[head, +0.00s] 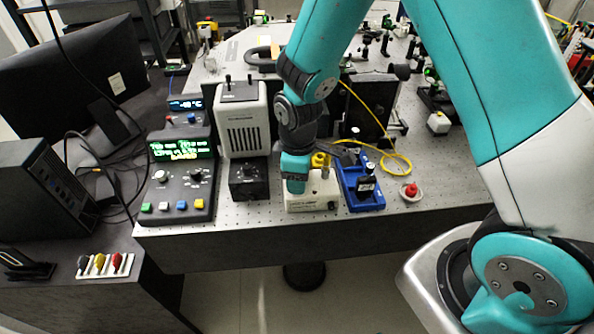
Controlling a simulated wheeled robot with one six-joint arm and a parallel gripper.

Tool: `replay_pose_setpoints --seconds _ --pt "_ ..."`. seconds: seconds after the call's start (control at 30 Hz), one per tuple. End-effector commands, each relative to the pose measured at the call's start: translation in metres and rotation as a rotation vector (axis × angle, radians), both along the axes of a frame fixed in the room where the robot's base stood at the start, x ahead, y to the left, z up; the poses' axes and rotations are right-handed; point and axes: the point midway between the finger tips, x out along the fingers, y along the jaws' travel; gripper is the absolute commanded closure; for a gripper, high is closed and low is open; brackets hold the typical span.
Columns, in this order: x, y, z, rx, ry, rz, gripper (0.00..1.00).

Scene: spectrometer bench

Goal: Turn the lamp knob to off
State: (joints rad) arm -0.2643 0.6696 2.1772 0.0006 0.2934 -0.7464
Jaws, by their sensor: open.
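A lamp housing (243,120) with a pale body and dark vent slots stands on the bench left of my arm. A black box (249,182) with a round dark knob (248,170) on it sits in front of the housing. I cannot read the knob's marking or setting. My gripper (296,187) is open, low over the left part of a cream box (318,202), to the right of the black box. My wrist hides most of the fingers, and I cannot tell whether they touch the cream box. No object shows in them.
A control console (181,186) with a green display, knobs and coloured buttons stands at the left. A blue tray (359,199) with a dark part is right of the cream box. A red button (411,190) and a yellow cable (385,150) lie further right.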

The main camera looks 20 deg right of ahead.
Motion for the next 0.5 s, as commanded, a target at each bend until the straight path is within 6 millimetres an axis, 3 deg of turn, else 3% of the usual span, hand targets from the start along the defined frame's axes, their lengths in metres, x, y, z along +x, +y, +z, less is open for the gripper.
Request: replay_pose_setpoints --seconds 0.23,0.5 --pt "0.001 0.000 0.025 0.002 -0.005 0.000 0.52" --pt "0.001 0.000 0.094 0.003 -0.009 0.000 0.52"
